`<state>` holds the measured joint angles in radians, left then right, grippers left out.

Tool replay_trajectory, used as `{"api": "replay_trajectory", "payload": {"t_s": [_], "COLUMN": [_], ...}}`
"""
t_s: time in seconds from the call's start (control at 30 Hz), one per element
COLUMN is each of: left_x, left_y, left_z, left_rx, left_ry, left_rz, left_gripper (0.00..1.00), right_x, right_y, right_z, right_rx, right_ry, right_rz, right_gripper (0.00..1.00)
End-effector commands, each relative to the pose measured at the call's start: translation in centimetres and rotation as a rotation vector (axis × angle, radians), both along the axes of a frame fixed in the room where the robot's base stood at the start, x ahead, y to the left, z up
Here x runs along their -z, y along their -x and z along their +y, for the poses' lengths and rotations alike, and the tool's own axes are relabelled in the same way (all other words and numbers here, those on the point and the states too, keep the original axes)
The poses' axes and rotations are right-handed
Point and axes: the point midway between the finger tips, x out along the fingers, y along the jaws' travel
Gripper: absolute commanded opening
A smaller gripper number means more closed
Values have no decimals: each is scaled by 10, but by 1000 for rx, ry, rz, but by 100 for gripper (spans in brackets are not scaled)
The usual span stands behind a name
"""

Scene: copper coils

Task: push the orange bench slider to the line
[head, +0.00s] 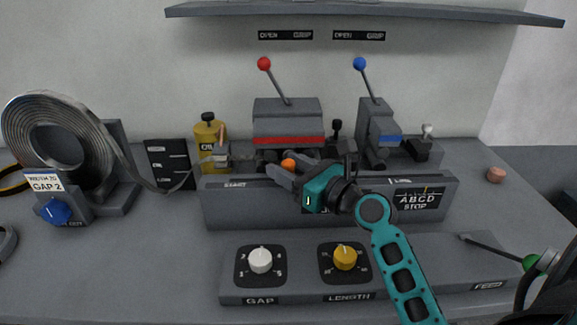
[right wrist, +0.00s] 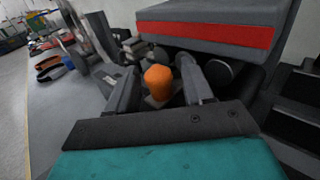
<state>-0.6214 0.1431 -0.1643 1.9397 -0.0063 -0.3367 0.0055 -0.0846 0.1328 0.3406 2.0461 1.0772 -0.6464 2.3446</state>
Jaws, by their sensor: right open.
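The orange slider knob (head: 288,164) stands at the back edge of the long grey bench rail (head: 235,206), between the START label (head: 235,184) and the ABCD STOP label (head: 417,200). A small yellow mark shows by the letters; I cannot tell which line is meant. My right gripper (head: 281,174) reaches in from the right, pointing left. In the right wrist view the orange knob (right wrist: 158,80) is between the two open fingers of the gripper (right wrist: 160,92), with a gap visible around it. Contact is not clear. My left gripper is not in view.
Two levered machines, red-striped (head: 288,115) and blue-striped (head: 375,125), stand behind the rail. A metal coil (head: 90,110) feeds strip from the left. A front panel carries the GAP (head: 260,260) and LENGTH (head: 345,257) dials. A green-knobbed lever (head: 530,262) lies front right.

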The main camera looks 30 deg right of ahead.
Motion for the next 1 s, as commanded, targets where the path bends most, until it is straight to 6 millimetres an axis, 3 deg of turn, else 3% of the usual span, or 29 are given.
{"api": "replay_trajectory", "payload": {"t_s": [0.27,0.8,1.0], "left_x": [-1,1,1], "left_y": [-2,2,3], "left_z": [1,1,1], "left_rx": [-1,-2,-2], "left_ry": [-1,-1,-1], "left_rz": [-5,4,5], "left_gripper": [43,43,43], "right_x": [0,0,0], "right_y": [-1,-1,-1], "right_z": [1,0,0], "right_rx": [0,0,0], "right_ry": [0,0,0], "right_rz": [0,0,0], "right_gripper": [50,0,0]}}
